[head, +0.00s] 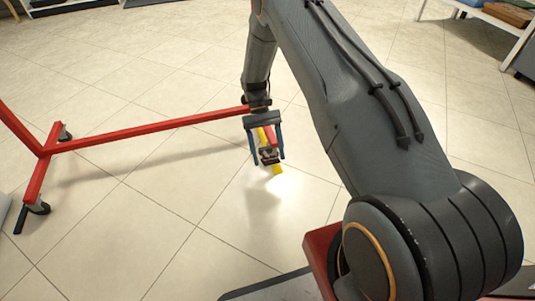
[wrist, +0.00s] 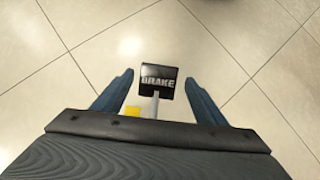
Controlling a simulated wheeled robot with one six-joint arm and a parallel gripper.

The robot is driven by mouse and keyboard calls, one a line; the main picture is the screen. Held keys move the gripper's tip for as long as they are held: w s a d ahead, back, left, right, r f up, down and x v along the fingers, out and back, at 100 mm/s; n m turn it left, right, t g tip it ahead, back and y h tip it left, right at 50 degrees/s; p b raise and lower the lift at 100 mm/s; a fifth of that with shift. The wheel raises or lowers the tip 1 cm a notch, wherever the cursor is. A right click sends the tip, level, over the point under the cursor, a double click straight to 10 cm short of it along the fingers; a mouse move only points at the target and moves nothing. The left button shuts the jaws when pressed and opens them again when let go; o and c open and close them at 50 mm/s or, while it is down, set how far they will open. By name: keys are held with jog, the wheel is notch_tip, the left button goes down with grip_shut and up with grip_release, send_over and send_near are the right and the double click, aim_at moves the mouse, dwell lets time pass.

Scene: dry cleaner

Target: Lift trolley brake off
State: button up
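The red trolley frame (head: 150,132) stands on the floor at the left, and its long bar runs right to my gripper (head: 267,157). The black brake pedal, lettered BRAKE (wrist: 158,77), shows between my two blue fingers in the wrist view. My gripper is open and points down, with one finger on each side of the pedal and a visible gap on both sides. A thin light stem runs back from the pedal under my gripper. A yellow part (wrist: 132,111) shows beside the stem. My gripper hides much of this trolley end.
Caster wheels (head: 39,207) sit under the trolley's left end. A white bench with folded cloths (head: 507,14) stands at the top right. Low shelving lies along the top left. The tiled floor around the gripper is clear.

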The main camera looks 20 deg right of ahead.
aim_at(265, 152)
jog(key=shift+d, duration=0.15)
jog(key=shift+w+r, duration=0.15)
jog(key=p+v, duration=0.2)
jog(key=v, duration=0.5)
jog(key=shift+r, duration=0.15)
jog(key=shift+w, duration=0.1)
